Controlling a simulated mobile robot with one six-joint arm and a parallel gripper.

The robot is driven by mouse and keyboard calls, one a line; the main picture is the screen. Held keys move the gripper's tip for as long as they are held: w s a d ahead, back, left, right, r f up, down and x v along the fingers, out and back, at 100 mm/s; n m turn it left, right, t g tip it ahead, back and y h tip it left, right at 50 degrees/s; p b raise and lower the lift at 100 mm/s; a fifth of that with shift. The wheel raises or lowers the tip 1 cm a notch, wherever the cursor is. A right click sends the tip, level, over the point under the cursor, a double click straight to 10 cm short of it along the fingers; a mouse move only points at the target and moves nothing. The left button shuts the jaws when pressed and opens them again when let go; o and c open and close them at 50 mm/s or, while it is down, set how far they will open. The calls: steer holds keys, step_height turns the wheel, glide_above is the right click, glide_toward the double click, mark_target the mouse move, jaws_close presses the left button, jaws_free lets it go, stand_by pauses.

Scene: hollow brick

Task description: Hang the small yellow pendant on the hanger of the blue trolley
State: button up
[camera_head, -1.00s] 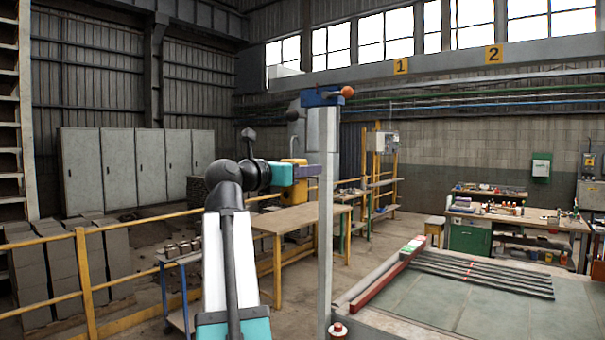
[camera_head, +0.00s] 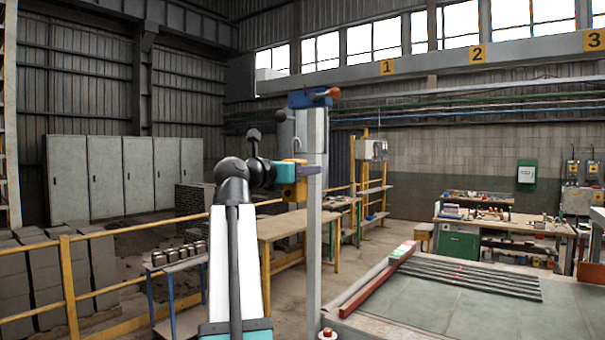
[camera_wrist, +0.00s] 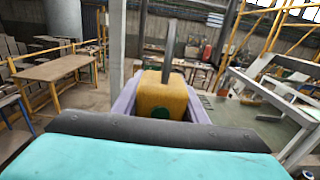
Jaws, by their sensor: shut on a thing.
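My gripper (camera_head: 300,176), with purple fingers, is shut on the small yellow pendant (camera_head: 290,190). In the wrist view the pendant (camera_wrist: 163,95) is a yellow block between the fingers, with a dark green round spot on its near face and a thin grey rod above it. A blue block (camera_head: 308,99) with an orange knob sits at the top of a grey upright post, above my gripper; it may be the blue trolley. I cannot make out its hanger. The pendant appears in front of or beside the post, and any contact is unclear.
The grey post (camera_head: 314,230) stands close to my gripper. A low stand (camera_head: 178,266) with several brown blocks is at the left, beside a yellow railing (camera_head: 68,270). A wooden table (camera_head: 285,226) is behind. A large bench with dark bars (camera_head: 470,276) lies at the right.

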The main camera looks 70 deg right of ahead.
steer(key=shift+s+d+f+b, duration=0.2)
steer(key=shift+d+f+b, duration=0.2)
steer(key=shift+d, duration=0.3)
steer(key=shift+s+d+f+b, duration=0.2)
steer(key=shift+d+f+b, duration=0.2)
steer(key=shift+d, duration=0.3)
steer(key=shift+s+d+f+b, duration=0.2)
steer(key=shift+d+f+b, duration=0.15)
steer(key=shift+d, duration=0.35)
steer(key=o, duration=1.4)
steer(key=shift+a, duration=0.1)
